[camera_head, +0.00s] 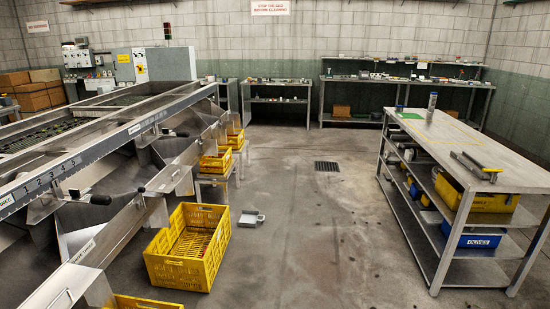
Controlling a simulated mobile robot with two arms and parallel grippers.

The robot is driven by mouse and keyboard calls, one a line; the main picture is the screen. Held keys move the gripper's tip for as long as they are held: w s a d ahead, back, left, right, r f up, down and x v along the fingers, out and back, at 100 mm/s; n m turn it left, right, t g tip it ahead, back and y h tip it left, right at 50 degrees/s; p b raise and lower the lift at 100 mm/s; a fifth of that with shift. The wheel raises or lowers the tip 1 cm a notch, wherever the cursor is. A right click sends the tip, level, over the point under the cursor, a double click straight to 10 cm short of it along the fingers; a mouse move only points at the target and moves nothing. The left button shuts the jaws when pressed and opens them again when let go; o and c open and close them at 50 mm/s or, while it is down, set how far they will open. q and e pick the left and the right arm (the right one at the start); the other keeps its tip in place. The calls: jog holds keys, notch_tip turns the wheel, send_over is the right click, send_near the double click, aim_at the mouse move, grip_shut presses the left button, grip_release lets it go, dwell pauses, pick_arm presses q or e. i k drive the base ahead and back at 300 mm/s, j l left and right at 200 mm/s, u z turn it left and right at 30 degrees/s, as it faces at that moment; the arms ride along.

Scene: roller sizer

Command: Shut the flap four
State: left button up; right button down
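The roller sizer (95,133) runs along the left side, with a rail numbered 1 to 5 (52,176). Below the rail are metal chutes with black-knobbed handles: one knob (100,198) near the front, another (166,131) further back. I cannot tell which flap is number four, or whether it is open or shut. Neither of my grippers is in view.
A yellow crate (160,270) stands on the floor below the chutes, with a grey scoop-like item (251,218) beside it. More yellow crates (216,166) sit further back. A metal shelved table (455,140) stands right. The middle floor is clear, with a drain (327,166).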

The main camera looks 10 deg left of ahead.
aim_at(168, 179)
jog(key=i+u, duration=0.1)
jog(key=i, duration=0.95)
jog(key=i+l+u, duration=0.1)
jog(key=i, duration=0.95)
jog(key=i+u, duration=0.45)
jog(key=i+l+u, duration=0.25)
jog(key=i+u, duration=0.15)
jog(key=i, duration=0.2)
